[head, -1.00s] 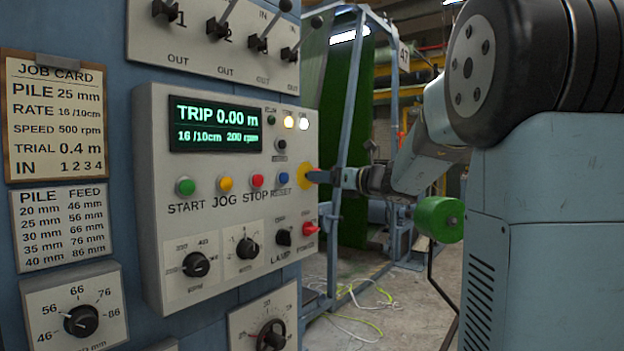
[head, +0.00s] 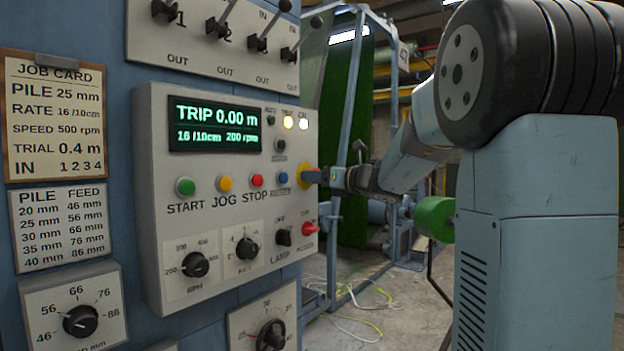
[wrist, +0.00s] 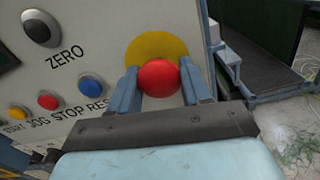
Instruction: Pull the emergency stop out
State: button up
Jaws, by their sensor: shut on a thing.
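The emergency stop is a red mushroom button (wrist: 159,78) on a round yellow plate (wrist: 150,47), at the right side of the control panel in the wrist view. In the head view its yellow plate (head: 302,176) shows at the panel's right edge, while the red head is mostly hidden by my gripper. My gripper (wrist: 160,88) has one finger on each side of the red button and is shut on it. In the head view my gripper (head: 318,176) reaches the button from the right.
The grey control panel (head: 215,215) carries start, jog, stop and reset buttons close left of the emergency stop. A red-handled power switch (head: 310,228) sits just below. The display (head: 215,125) reads TRIP 0.00 m. Open floor with loose cables (head: 365,305) lies to the right.

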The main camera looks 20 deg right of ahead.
grip_shut()
jog(key=shift+v, duration=0.9)
jog(key=o, duration=0.7)
grip_release()
jog(key=v, duration=1.3)
jog(key=shift+s+d, duration=0.25)
jog(key=shift+s, duration=0.05)
